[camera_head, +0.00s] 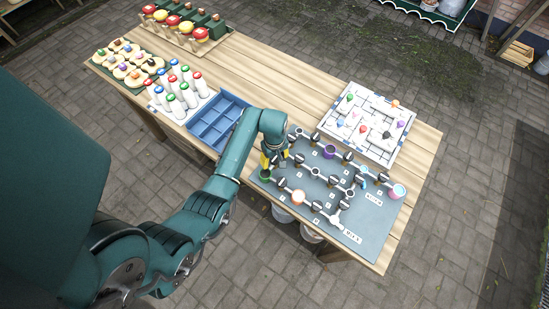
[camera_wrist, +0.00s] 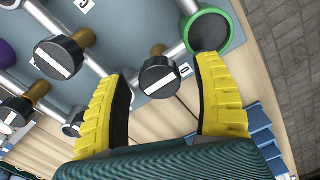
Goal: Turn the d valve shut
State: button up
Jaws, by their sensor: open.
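The valve board (camera_head: 345,228) is a grey panel with silver pipes and several black-knobbed valves. In the wrist view a black valve knob (camera_wrist: 158,78) with a white bar sits between my fingertips, its brass stem behind it. A small tag (camera_wrist: 185,71) beside it carries a letter that looks like D. The white bar slants up to the right. My gripper (camera_wrist: 163,74) is open, with one yellow finger on each side of the knob and visible gaps between. In the head view my gripper (camera_head: 273,158) is over the board's left end and partly hides the valves there.
A green-rimmed pipe end (camera_wrist: 208,32) is close to my right finger. Another black knob (camera_wrist: 59,57) is left of my left finger. A blue divided tray (camera_head: 217,121) stands left of the board, and a white maze board (camera_head: 367,124) lies behind it.

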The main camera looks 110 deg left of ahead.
grip_shut()
jog(key=shift+m+p, duration=0.3)
jog(key=shift+m, duration=0.1)
jog(key=m+p, duration=0.1)
jog(key=m, duration=0.1)
jog(key=shift+r+m+p, duration=0.1)
jog(key=shift+m+p, duration=0.2)
jog(key=shift+p, duration=0.1)
jog(key=m+p, duration=0.2)
jog(key=m, duration=0.3)
jog(key=shift+m, duration=0.3)
jog(key=m+p, duration=0.1)
jog(key=m, duration=0.3)
jog(key=shift+f+m+p, duration=0.2)
jog(key=shift+m+p, duration=0.35)
jog(key=shift+m, duration=1.85)
